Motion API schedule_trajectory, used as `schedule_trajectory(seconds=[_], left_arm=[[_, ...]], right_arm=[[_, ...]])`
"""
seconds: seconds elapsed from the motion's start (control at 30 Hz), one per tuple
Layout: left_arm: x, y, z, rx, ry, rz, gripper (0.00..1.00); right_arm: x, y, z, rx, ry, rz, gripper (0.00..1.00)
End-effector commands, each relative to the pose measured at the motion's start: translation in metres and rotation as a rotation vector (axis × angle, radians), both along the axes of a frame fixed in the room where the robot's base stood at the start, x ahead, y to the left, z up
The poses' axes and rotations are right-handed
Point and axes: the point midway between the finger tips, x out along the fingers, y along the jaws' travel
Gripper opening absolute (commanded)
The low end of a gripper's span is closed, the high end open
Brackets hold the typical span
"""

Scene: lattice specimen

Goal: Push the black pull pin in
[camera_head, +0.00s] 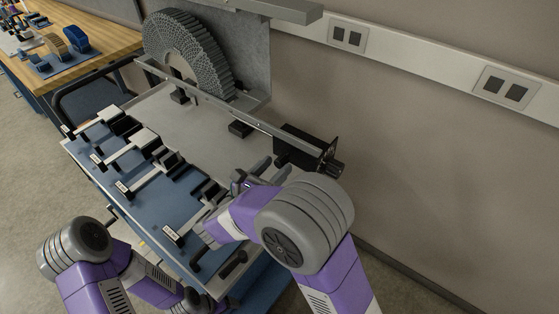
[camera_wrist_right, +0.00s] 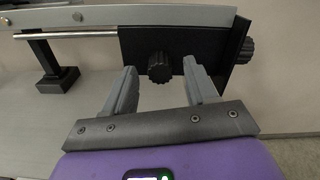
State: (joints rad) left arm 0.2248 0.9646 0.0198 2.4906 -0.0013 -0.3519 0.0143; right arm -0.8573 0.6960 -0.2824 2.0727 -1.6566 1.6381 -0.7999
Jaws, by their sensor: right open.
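A dark ribbed knob (camera_wrist_right: 159,67), which looks like the black pull pin, sticks out of the face of a black block (camera_wrist_right: 205,40) in the right wrist view. My right gripper (camera_wrist_right: 160,72) is open, with a grey finger on either side of this knob in the picture. The gap in depth is hard to judge. In the head view my right gripper (camera_head: 272,164) is just left of and below the black block (camera_head: 298,143) at the rail's right end. Only part of my left arm shows at the bottom left; its gripper is out of view.
A second ribbed knob (camera_wrist_right: 245,50) is on the block's right end; it also shows in the head view (camera_head: 336,168). A metal rail (camera_head: 225,110) runs along the bench's back. Several black-and-white fixtures (camera_head: 130,142) stand on the blue mat. A large curved lattice piece (camera_head: 190,52) stands behind.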

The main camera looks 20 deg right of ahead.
Motion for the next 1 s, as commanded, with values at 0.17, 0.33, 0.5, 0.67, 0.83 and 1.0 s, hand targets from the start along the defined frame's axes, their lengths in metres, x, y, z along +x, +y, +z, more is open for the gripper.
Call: schedule_trajectory(seconds=[0.17,0.33,0.5,0.67,0.83,1.0], left_arm=[[0.0,0.0,0.009,0.0,0.0,0.0,0.74],[0.0,0.0,0.011,0.0,0.0,0.0,0.74],[0.0,0.0,0.011,0.0,0.0,0.0,0.74],[0.0,0.0,0.011,0.0,0.0,0.0,0.74],[0.0,0.0,0.011,0.0,0.0,0.0,0.74],[0.0,0.0,0.011,0.0,0.0,0.0,0.74]], right_arm=[[-0.019,0.025,0.002,-0.001,-0.001,0.002,0.57],[-0.028,0.036,0.001,-0.001,-0.001,-0.001,0.57],[-0.03,0.037,0.0,-0.001,-0.001,-0.002,0.57],[-0.029,0.037,0.0,0.0,-0.001,-0.002,0.57],[-0.029,0.037,0.0,0.0,-0.001,-0.002,0.57],[-0.029,0.037,0.0,0.0,-0.001,-0.002,0.57]])
